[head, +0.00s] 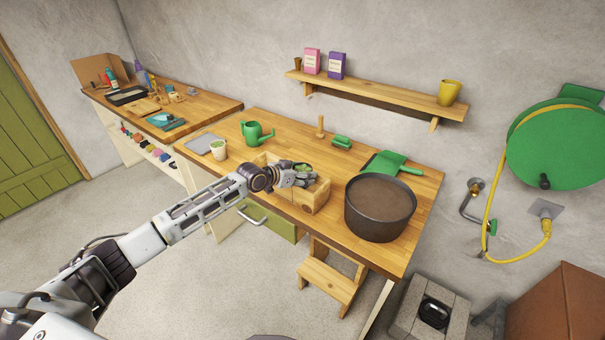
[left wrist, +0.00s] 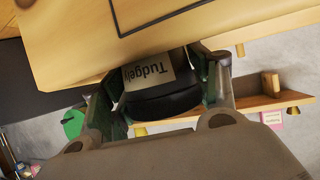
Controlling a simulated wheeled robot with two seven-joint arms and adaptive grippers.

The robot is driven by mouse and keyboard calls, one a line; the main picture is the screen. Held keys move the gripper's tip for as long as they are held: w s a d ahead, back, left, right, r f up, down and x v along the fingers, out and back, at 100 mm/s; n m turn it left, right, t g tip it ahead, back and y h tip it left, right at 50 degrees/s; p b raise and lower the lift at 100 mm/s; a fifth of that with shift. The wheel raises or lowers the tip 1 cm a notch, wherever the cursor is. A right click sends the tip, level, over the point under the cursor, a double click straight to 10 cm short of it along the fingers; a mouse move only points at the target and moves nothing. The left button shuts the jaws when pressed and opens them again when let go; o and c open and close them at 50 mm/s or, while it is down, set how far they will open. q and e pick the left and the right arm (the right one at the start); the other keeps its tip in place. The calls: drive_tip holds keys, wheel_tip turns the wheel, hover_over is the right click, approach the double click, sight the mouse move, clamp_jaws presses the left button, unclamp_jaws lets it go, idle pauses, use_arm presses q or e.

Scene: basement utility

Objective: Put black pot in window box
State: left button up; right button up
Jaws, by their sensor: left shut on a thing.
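My left gripper (head: 303,178) reaches over the wooden window box (head: 316,198) on the workbench. In the left wrist view the gripper (left wrist: 160,75) is shut on a black pot (left wrist: 160,103) with a pale label reading "Tudgely". The pot sits between the two dark green fingers. In the head view the gripper mostly hides the pot, and a bit of green shows there. I cannot tell whether the pot touches the box. My right gripper is not in view.
A large dark round tub (head: 380,208) stands right of the box, with a green dustpan (head: 385,163) behind it. A wall shelf (head: 375,92) hangs behind the bench (head: 425,185).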

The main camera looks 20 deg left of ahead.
use_arm(q)
drive_tip(key=o, duration=1.2)
drive_tip(key=shift+o, duration=0.2)
drive_tip(key=shift+r, duration=0.2)
drive_tip(key=shift+r+p, duration=0.3)
drive_tip(key=shift+r, duration=0.15)
drive_tip(key=b+v, duration=0.1)
drive_tip(key=v, duration=1.1)
